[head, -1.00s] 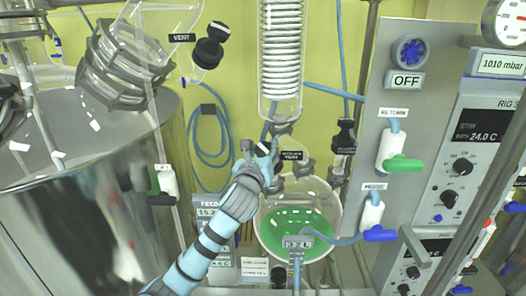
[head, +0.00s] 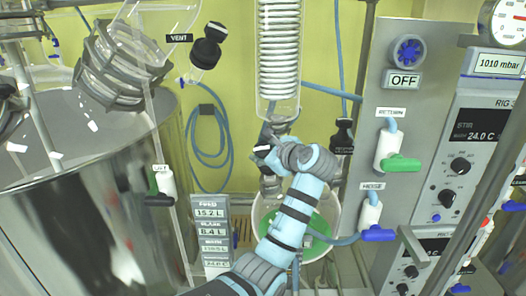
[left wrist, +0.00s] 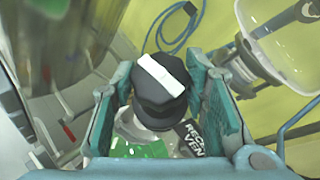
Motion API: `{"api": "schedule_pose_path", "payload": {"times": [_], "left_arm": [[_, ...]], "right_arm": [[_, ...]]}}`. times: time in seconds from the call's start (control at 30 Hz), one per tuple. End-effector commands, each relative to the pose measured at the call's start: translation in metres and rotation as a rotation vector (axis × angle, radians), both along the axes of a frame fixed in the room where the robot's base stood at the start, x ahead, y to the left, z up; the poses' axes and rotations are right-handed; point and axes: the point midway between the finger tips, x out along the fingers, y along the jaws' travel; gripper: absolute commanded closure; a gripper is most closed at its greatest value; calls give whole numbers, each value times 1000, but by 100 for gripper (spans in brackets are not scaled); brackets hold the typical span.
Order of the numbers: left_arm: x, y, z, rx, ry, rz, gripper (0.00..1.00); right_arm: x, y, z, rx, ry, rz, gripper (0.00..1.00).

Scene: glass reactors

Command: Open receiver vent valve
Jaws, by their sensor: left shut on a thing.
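The receiver vent valve's black knob (left wrist: 160,98), with a white bar across its top, sits between the two teal fingers of my left gripper in the left wrist view. The bar slants from upper left to lower right. A partly covered label (left wrist: 202,138) reading "RECE… VEN…" is beside the knob. The gripper is shut on the knob. The glass receiver (head: 262,212) with green liquid is partly behind my arm. My right gripper is out of view.
A black vent valve (head: 206,47) labelled VENT is at upper left. Another black-topped fitting (head: 342,137) stands close right of my gripper. The panel with return valve (head: 390,150) and a blue-handled valve (head: 371,213) is farther right. A large steel vessel (head: 80,215) fills the left.

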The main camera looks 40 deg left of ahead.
Motion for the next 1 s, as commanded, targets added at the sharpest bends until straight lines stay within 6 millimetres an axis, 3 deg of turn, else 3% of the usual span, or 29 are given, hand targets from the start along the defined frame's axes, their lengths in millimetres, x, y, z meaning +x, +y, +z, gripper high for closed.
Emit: {"api": "schedule_pose_path", "payload": {"times": [0.5, 1.0], "left_arm": [[1, 0, -1, -232, -38, 345, 87], [1, 0, -3, -302, -47, 448, 87]], "right_arm": [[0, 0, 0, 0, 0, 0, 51], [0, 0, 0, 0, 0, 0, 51]]}}
